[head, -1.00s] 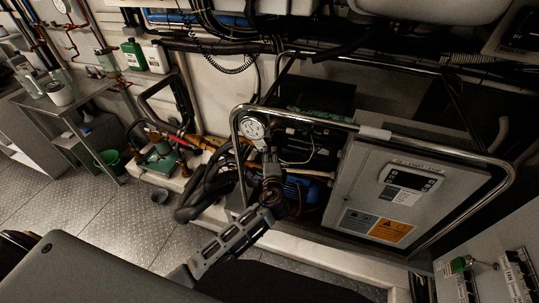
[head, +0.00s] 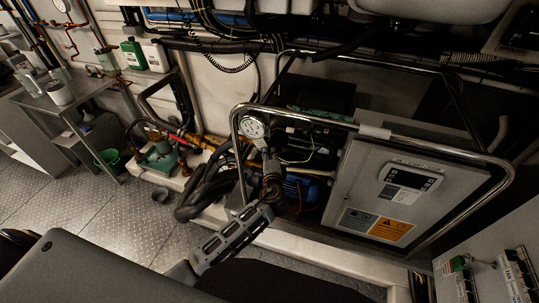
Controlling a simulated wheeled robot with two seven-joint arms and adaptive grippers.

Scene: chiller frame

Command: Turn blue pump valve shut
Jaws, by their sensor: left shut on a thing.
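The blue pump (head: 303,188) sits inside the chiller frame, left of the grey control box. My left gripper (head: 269,168) reaches up from the bottom of the head view to the left end of the pump, below a round white gauge (head: 252,128). Its jaws are shut on a small part there, which I take to be the blue pump valve. The gripper hides nearly all of the valve, so its handle angle cannot be read. My right gripper is not in view.
A chrome tube rail (head: 300,117) runs around the frame, close to my left gripper. Thick black hoses (head: 203,190) lie left of it. The grey control box (head: 385,195) stands to the right. The metal floor (head: 120,222) at left is mostly clear.

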